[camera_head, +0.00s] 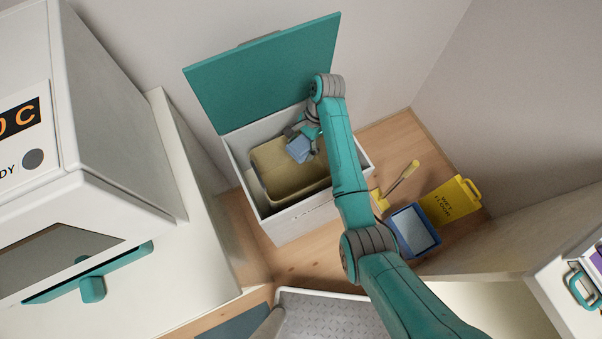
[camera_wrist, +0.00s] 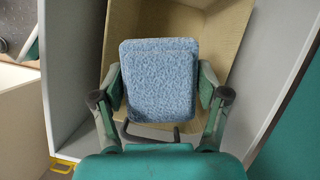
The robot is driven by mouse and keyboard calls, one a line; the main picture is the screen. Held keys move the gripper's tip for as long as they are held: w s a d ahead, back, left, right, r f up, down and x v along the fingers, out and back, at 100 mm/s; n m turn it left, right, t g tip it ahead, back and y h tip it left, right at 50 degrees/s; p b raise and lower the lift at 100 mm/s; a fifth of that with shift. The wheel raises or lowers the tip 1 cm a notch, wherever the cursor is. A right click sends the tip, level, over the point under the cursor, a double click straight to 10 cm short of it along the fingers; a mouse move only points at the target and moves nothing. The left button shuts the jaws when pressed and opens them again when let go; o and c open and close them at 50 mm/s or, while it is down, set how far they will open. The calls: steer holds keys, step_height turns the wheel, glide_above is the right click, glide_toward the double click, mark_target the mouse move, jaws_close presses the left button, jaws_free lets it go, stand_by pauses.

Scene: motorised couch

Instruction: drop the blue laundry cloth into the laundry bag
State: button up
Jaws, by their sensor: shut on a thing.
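The blue cloth (camera_head: 299,149) is a folded, speckled light-blue block. It also shows in the wrist view (camera_wrist: 158,80), between the two fingers. My gripper (camera_head: 302,140) is shut on it and holds it over the opening of the tan laundry bag; the gripper also shows in the wrist view (camera_wrist: 160,97). The laundry bag (camera_head: 285,190) is a beige open-topped liner inside a white box with a raised teal lid (camera_head: 265,70). In the wrist view the bag's tan inside (camera_wrist: 222,32) lies beneath and around the cloth. The exact height of the cloth above the bag's bottom cannot be told.
The white box (camera_head: 300,222) surrounds the bag. A white machine (camera_head: 110,110) stands at left.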

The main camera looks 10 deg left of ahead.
mark_target(307, 139)
steer(key=shift+f, duration=1.65)
steer(key=o, duration=1.2)
steer(key=v, duration=0.7)
steer(key=shift+w+r, duration=0.1)
steer(key=shift+r, duration=0.15)
